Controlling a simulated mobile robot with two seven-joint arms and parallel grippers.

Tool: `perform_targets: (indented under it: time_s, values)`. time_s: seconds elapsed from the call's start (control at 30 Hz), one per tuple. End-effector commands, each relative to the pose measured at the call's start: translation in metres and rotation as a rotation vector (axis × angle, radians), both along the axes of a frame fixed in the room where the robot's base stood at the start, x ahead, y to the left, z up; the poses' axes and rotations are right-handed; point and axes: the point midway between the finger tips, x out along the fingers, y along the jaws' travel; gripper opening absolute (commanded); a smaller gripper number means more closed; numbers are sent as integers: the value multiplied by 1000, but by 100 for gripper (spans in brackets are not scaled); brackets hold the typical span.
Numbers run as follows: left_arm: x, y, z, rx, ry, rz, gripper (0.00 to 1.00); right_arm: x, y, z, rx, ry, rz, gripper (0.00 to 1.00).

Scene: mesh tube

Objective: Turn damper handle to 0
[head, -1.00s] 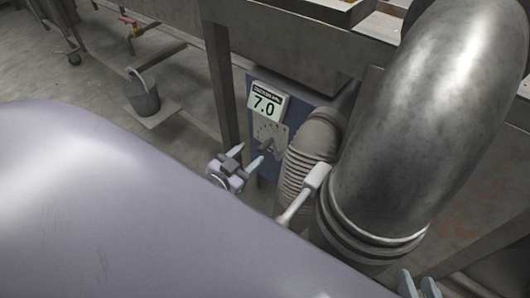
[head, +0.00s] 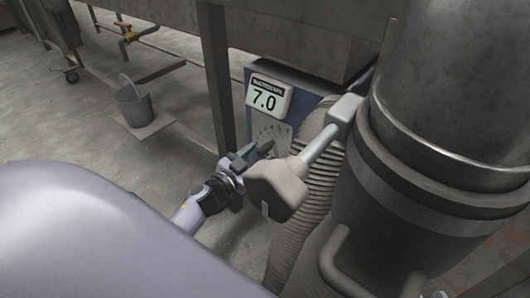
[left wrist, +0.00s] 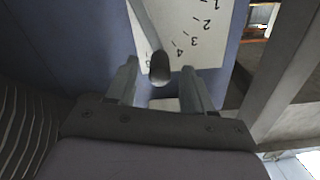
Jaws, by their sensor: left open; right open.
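The dial plate (head: 268,127) sits on a blue panel below the display. In the left wrist view the dial plate (left wrist: 205,45) shows numbers 1 to 4 and a partly covered mark. The dark damper handle (left wrist: 160,68) crosses it, its rounded end near that mark and the 4. My left gripper (left wrist: 160,75) is open, one finger on each side of the handle's end in the picture; I see no clear contact. In the head view my left gripper (head: 258,156) is at the dial, partly behind a pale block.
The display (head: 268,97) reads 7.0. A pale rod with a large block (head: 277,190) crosses in front of the dial area. A ribbed hose (head: 310,190) and a thick metal pipe (head: 450,110) stand to the right.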

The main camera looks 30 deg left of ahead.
Motion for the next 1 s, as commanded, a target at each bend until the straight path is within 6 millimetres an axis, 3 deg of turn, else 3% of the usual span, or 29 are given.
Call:
perform_targets:
  time_s: [0.1,0.3,0.67,0.8,0.83,1.0]
  values:
    - [17,-1,-1,1,-1,1,52,-1,-4,-3,-20,-23,-7,43]
    - [33,-3,-1,0,1,0,52,-2,-7,-2,-41,-52,-14,43]
    - [37,-3,0,1,2,1,52,-2,-8,-1,-47,-57,-15,43]
    - [36,-3,0,1,1,0,6,-2,-8,-1,-46,-58,-14,43]
    - [36,-3,0,1,1,0,0,-2,-8,-1,-45,-58,-15,43]
    - [36,-3,0,-1,2,1,0,-2,-8,0,-45,-57,-14,43]
